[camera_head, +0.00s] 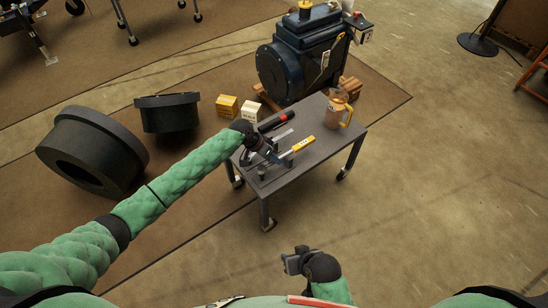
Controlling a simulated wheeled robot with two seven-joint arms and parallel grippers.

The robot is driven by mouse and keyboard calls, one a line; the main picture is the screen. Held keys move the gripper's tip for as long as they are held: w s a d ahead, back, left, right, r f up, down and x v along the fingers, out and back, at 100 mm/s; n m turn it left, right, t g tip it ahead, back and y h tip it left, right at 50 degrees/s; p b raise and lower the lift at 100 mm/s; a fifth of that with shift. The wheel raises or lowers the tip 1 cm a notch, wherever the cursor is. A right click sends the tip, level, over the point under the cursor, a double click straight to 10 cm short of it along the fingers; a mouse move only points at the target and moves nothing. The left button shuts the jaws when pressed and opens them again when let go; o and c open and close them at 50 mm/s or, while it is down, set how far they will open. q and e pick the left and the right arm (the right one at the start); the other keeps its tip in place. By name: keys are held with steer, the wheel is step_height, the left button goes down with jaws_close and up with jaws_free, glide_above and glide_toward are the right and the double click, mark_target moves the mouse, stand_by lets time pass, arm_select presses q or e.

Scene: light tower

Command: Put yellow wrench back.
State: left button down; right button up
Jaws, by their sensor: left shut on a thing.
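The yellow wrench (303,144) is over the left part of the grey cart top (312,165), its yellow handle pointing right and its grey metal end toward my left gripper. My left gripper (272,155) is shut on the metal end of the wrench. The grip itself is partly hidden by the gripper body. I cannot tell whether the wrench touches the cart top. My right gripper (292,261) is low in the picture, in front of the cart and away from it. Its finger gap is too small to judge.
A red-and-black tool (275,122) and a grey metal tool (283,135) lie behind the wrench. An orange-brown jug (338,110) stands at the cart's back right. Beyond is a dark engine (300,60) with small boxes (228,106) beside it. The cart's front right is clear.

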arm_select(q)
steer(key=shift+f+b, duration=0.45)
steer(key=shift+f, duration=0.5)
steer(key=c, duration=1.3)
jaws_free()
arm_select(e)
steer(key=shift+f, duration=0.45)
steer(key=shift+f, duration=0.15)
arm_select(q)
steer(key=shift+v, duration=3.95)
arm_select(e)
steer(key=shift+a+f+t, duration=0.15)
steer(key=shift+f+t, duration=0.15)
steer(key=shift+f, duration=1.3)
